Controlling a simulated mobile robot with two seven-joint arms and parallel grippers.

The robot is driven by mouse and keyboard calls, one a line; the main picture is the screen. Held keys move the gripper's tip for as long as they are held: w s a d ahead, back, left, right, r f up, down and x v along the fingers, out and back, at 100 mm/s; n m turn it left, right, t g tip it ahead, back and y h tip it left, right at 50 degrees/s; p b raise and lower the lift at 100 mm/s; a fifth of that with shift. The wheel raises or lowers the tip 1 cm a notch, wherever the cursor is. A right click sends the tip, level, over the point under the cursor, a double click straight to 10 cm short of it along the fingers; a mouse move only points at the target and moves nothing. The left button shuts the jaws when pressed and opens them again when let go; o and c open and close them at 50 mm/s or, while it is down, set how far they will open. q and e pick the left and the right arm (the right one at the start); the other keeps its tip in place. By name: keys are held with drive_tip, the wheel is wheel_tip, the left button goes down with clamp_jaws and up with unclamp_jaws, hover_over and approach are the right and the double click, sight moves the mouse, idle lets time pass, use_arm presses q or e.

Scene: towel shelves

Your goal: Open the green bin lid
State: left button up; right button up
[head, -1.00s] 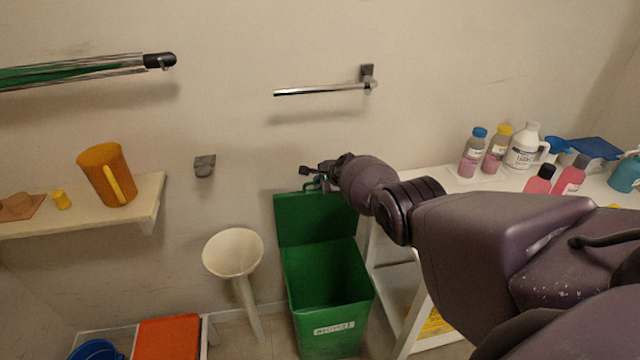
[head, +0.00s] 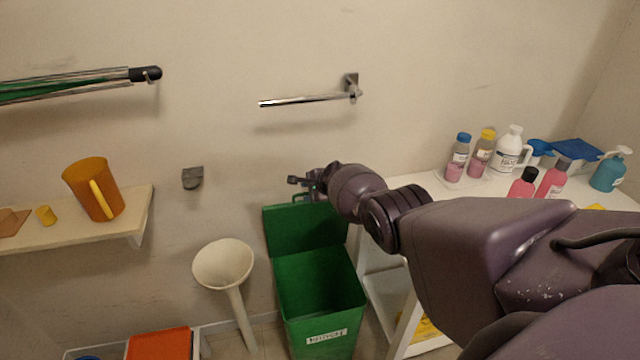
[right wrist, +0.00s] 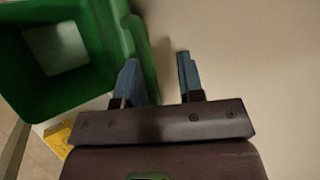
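The green bin (head: 320,290) stands on the floor against the wall, with its mouth uncovered. Its lid (head: 305,228) is raised upright at the back, near the wall. The bin's inside also shows in the right wrist view (right wrist: 60,50). My right gripper (head: 298,185) is at the lid's top edge, beside a small green handle. In the right wrist view its two fingers (right wrist: 158,75) are apart, and the lid's edge (right wrist: 147,65) shows close to the left finger. I cannot tell whether they touch. My left gripper is not in view.
A white funnel-shaped stand (head: 224,265) is left of the bin. A white table (head: 430,190) with several bottles is at the right, beside my right arm. A shelf (head: 130,225) with an orange pitcher (head: 93,188) is at the left. A metal towel bar (head: 310,98) hangs above the bin.

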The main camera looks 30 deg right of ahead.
drive_tip(key=p+v, duration=0.6)
drive_tip(key=v, duration=0.4)
drive_tip(key=shift+r, duration=0.25)
idle(0.4)
drive_tip(key=shift+d, duration=0.15)
idle(0.4)
